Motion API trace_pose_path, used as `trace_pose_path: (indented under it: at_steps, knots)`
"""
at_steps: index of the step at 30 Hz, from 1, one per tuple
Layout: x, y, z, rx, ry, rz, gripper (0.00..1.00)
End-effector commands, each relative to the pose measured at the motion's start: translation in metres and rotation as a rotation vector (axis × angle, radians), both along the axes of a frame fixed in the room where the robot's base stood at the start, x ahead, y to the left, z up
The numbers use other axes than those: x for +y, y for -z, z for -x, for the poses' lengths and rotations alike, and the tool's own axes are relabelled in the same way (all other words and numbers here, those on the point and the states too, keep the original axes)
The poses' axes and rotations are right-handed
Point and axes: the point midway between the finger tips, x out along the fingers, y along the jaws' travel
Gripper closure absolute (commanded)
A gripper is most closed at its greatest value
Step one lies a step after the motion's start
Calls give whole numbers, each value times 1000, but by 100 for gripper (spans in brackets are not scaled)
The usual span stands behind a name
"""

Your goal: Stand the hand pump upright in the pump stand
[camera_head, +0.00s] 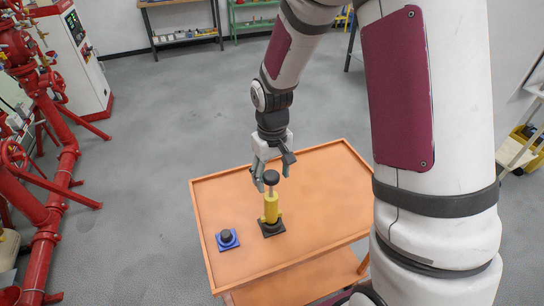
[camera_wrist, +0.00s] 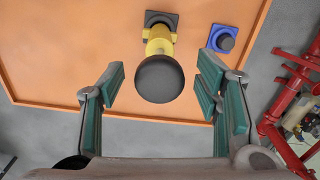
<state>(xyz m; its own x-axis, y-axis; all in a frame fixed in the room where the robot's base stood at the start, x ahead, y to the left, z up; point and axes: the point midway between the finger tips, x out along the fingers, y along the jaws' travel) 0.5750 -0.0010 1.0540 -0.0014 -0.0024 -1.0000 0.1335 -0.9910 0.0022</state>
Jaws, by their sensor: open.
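The hand pump is a yellow cylinder (camera_head: 271,208) with a round black knob on top. It stands upright, its lower end at a dark square base (camera_head: 271,230), apparently the pump stand, on the orange table. In the wrist view the pump's black knob (camera_wrist: 164,79) is large and near, with the yellow body and dark base (camera_wrist: 161,20) beyond it. My gripper (camera_head: 273,180) is open around or just above the knob, pointing down. In the wrist view its fingers (camera_wrist: 158,90) are spread on both sides of the knob, with gaps.
A blue square block with a dark round top (camera_head: 227,238) sits on the table left of the pump. The orange table (camera_head: 320,185) has a low rim and is clear to the right. Red valve pipes (camera_head: 62,170) stand at the far left.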

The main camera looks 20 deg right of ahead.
Motion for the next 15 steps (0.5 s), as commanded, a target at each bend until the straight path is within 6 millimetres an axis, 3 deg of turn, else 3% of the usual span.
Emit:
trace_pose_path:
  at_steps: [15]
  knots:
    - [0,-93,-1,-3,1,0,42]
